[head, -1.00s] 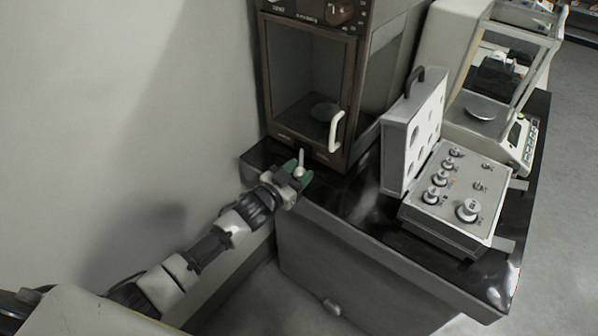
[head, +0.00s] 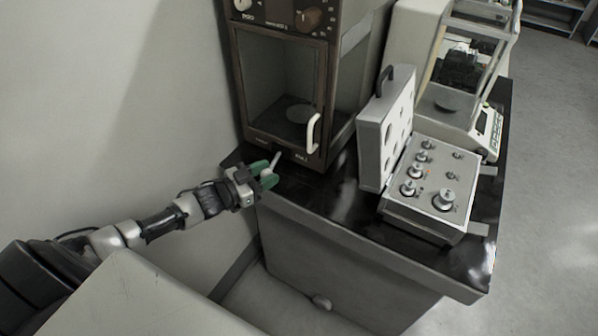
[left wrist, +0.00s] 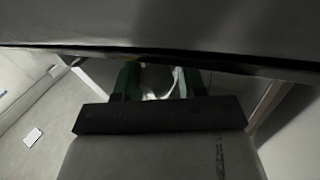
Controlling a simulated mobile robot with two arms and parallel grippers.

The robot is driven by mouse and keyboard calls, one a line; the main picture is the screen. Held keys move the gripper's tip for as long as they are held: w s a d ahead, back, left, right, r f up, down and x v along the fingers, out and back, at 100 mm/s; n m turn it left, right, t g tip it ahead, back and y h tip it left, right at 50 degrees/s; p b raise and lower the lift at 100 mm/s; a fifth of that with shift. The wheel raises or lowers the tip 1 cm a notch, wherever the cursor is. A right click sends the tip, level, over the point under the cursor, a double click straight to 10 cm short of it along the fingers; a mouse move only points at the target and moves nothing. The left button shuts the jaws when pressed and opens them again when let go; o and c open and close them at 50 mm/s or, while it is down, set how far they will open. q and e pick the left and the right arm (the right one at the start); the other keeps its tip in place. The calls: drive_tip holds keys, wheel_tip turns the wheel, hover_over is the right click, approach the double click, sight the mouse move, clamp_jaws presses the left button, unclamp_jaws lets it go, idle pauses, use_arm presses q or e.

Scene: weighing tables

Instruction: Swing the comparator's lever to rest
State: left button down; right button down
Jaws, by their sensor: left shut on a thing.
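The comparator (head: 234,75) is the tall dark brown cabinet with a glass front, standing on the black-topped table. Its lever (head: 277,158) is a short pale rod at the foot of the front, leaning up and to the right in the head view. My left gripper (head: 268,175) has green fingers and is shut on the lever near its lower end; the upper end sticks out above the fingers. In the left wrist view, a pale piece of the lever (left wrist: 157,80) shows between the green fingers, mostly in shadow. My right gripper is in neither view.
The comparator's front has a white door handle (head: 312,133). To the right stand an open grey weight case (head: 427,211) with several knobbed weights and a balance (head: 488,132) with a glass shield. A wall (head: 110,90) rises behind my left arm.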

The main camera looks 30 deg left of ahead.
use_arm(q)
drive_tip(key=shift+a+r, duration=0.15)
drive_tip(key=shift+a, duration=0.7)
drive_tip(key=shift+a+r, duration=0.1)
drive_tip(key=shift+r, duration=0.05)
drive_tip(key=c, duration=1.2)
unclamp_jaws()
drive_tip(key=o, duration=0.6)
drive_tip(key=shift+w+f, duration=0.25)
drive_tip(key=shift+w, duration=0.05)
drive_tip(key=shift+s+a, duration=0.15)
drive_tip(key=shift+s, duration=0.4)
drive_tip(key=v, duration=1)
